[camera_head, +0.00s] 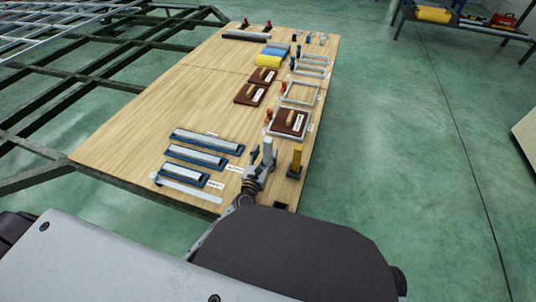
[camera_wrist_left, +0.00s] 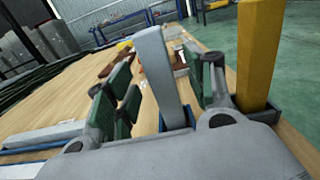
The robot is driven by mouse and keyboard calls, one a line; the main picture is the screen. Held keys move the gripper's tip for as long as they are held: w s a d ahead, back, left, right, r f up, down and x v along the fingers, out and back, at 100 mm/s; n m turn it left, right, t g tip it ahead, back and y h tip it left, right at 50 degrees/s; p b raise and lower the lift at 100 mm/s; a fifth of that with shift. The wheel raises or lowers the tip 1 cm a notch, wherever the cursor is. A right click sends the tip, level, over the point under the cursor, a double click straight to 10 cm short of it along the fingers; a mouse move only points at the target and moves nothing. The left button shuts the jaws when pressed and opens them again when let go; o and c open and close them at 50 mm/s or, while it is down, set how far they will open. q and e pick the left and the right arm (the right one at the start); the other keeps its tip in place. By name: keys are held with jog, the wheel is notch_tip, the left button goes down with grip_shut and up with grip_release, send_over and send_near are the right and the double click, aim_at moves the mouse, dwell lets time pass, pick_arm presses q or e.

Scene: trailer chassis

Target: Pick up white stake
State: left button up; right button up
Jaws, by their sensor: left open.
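The white stake (camera_head: 267,151) stands upright near the front right end of the wooden table (camera_head: 130,143). In the left wrist view the white stake (camera_wrist_left: 158,72) rises between the green-padded fingers of my left gripper (camera_wrist_left: 155,82). The gripper is open, with visible space on the stake's left side. Its base sits by a dark blue holder. In the head view my left gripper (camera_head: 261,162) is around the stake and partly covers its lower part. My right gripper is in neither view.
A yellow stake (camera_head: 295,160) stands close to the right of the gripper; it also shows in the left wrist view (camera_wrist_left: 258,55). Blue trays with grey bars (camera_head: 207,140) lie to the left. A brown board (camera_head: 289,122) lies behind. The table's left middle is clear.

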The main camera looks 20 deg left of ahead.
aim_at(267, 149)
pick_arm(q)
jog(key=w, duration=0.2)
jog(key=shift+w+r, duration=0.2)
jog(key=shift+w, duration=0.9)
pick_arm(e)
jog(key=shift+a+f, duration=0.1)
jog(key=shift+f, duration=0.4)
pick_arm(q)
grip_shut()
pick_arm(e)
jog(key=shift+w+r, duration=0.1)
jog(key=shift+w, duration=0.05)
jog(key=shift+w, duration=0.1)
pick_arm(q)
jog(key=shift+r, duration=0.2)
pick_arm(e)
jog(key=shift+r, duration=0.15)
